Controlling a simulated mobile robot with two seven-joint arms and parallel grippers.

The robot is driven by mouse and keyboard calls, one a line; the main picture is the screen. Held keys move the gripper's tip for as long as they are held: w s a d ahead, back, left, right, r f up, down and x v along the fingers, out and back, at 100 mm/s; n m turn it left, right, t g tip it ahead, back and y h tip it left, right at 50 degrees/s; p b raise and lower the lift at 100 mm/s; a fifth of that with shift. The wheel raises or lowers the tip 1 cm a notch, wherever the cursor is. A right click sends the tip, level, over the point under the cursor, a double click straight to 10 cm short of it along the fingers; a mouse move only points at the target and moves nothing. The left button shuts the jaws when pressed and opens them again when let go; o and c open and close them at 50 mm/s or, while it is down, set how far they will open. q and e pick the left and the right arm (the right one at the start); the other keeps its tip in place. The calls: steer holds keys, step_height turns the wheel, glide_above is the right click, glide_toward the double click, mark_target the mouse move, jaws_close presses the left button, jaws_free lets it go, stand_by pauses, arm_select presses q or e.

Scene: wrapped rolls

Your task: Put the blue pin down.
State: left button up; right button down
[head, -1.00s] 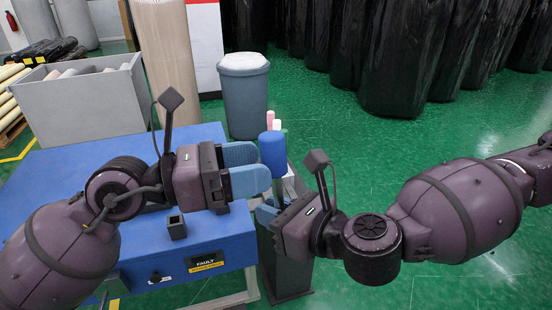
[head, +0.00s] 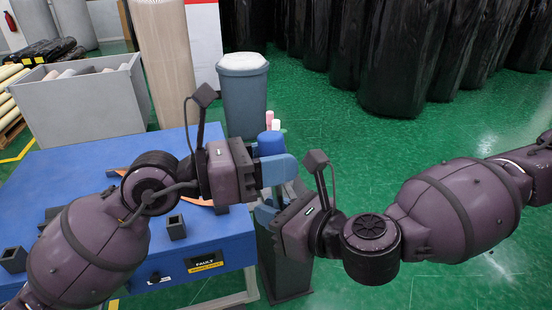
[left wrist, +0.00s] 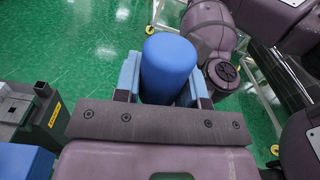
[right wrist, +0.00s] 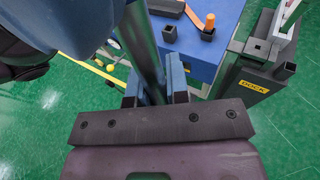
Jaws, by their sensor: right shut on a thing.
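The blue pin has a thick blue head (head: 270,143) and a grey metal shaft, and it stands roughly upright off the table's right end. Its blue head fills much of the left wrist view (left wrist: 168,65). My left gripper (head: 276,170) is around the head, with a finger on each side and a small gap visible on the left. It looks open. My right gripper (head: 264,212) is lower and shut on the metal shaft (right wrist: 146,50), which runs between its fingers in the right wrist view. The pin's lower end is hidden in the head view.
The blue table (head: 90,165) carries dark square sockets (head: 177,228) and an orange strip (right wrist: 194,20). A dark box labelled DOCK (right wrist: 250,87) stands beside it. A grey bin (head: 243,100) and a crate of rolls (head: 85,105) are behind. Green floor is open at right.

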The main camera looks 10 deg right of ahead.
arm_select(q)
steer(key=shift+c, duration=1.6)
arm_select(e)
steer(key=c, duration=1)
jaws_free()
steer(key=shift+c, duration=0.2)
